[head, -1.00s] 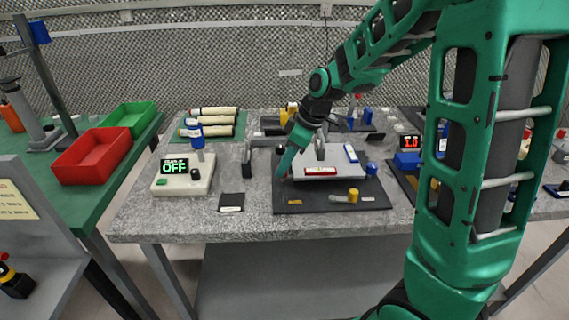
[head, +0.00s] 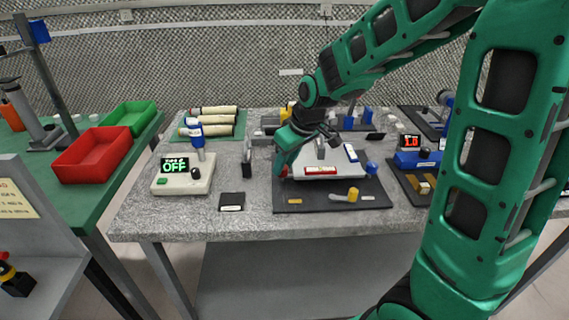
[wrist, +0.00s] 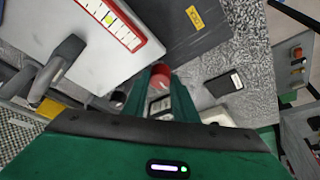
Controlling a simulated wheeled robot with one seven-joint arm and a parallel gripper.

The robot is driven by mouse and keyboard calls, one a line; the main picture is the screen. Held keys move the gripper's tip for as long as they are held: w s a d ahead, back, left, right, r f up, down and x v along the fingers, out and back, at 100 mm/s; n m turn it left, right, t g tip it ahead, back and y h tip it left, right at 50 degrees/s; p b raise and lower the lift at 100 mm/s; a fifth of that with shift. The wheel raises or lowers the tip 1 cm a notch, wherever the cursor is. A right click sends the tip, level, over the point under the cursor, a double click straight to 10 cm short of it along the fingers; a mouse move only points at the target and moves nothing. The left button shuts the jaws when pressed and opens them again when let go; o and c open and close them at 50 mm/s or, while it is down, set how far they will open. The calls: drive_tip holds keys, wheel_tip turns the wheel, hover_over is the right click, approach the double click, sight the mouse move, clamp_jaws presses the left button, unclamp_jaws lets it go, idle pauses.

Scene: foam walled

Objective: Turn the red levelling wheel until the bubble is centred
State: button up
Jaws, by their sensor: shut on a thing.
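The red levelling wheel (wrist: 160,76) shows between the fingertips of my gripper (wrist: 160,92) in the wrist view, and the gripper is shut on it. In the head view my gripper (head: 284,168) reaches down at the left edge of the pale levelling plate (head: 345,172), and its fingers mostly hide the wheel. I cannot tell exactly where the bubble sits against the marks.
A grey handle (wrist: 62,62) rises from the plate near my gripper. A box reading OFF (head: 180,180) and a small black block (head: 231,201) stand to the left.

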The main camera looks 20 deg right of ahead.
drive_tip(key=shift+m, duration=0.6)
drive_tip(key=shift+w, duration=0.1)
drive_tip(key=o, duration=1)
drive_tip(key=shift+o, duration=0.2)
drive_tip(key=shift+h, duration=0.3)
drive_tip(key=shift+d, duration=0.1)
drive_tip(key=shift+m, duration=0.3)
drive_tip(key=v, duration=0.8)
drive_tip(key=shift+a, duration=0.2)
drive_tip(key=shift+f, duration=0.1)
